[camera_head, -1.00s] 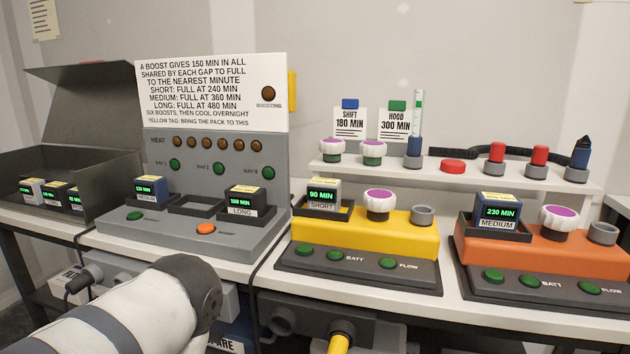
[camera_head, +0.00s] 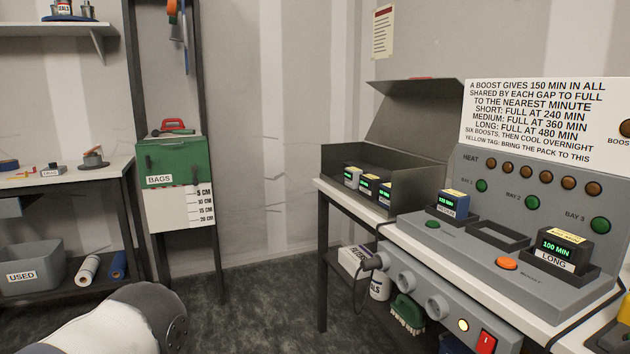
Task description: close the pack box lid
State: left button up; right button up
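The pack box (camera_head: 338,163) is a dark grey open box at the left end of the bench. Its lid (camera_head: 412,120) stands raised and tilted back, with a small red piece on its top edge. Several small battery packs (camera_head: 368,186) with green displays sit inside the box. One of my arms shows at the bottom left, apart from the box, but its gripper is out of frame. The other gripper is not in view either.
The grey charger (camera_head: 462,240) stands right of the box, holding a medium pack (camera_head: 454,206) and a long pack (camera_head: 562,250). A green bags bin (camera_head: 172,165) hangs on a stand. A side table (camera_head: 60,180) is at left. The floor left of the bench is clear.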

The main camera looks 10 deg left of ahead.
aim_at(420, 116)
jog(key=i+j+u, duration=0.6)
jog(key=i, duration=0.2)
jog(key=i+u, duration=0.25)
jog(key=i, duration=0.15)
jog(key=i+z, duration=0.15)
jog(key=i, duration=0.3)
jog(key=i+j+z, duration=0.1)
jog(key=i, duration=0.35)
jog(key=i+j+z, duration=0.15)
jog(key=i, duration=0.3)
jog(key=i+j+z, duration=0.1)
jog(key=i, duration=0.35)
jog(key=i+j+z, duration=0.15)
jog(key=i+j, duration=0.2)
jog(key=i+z, duration=0.25)
jog(key=z, duration=0.15)
jog(key=i+j+z, duration=0.15)
jog(key=z, duration=0.25)
jog(key=i+j+z, duration=0.2)
jog(key=z, duration=0.25)
jog(key=i+j+z, duration=0.2)
jog(key=z, duration=0.2)
jog(key=i+j+z, duration=0.15)
jog(key=j+z, duration=0.25)
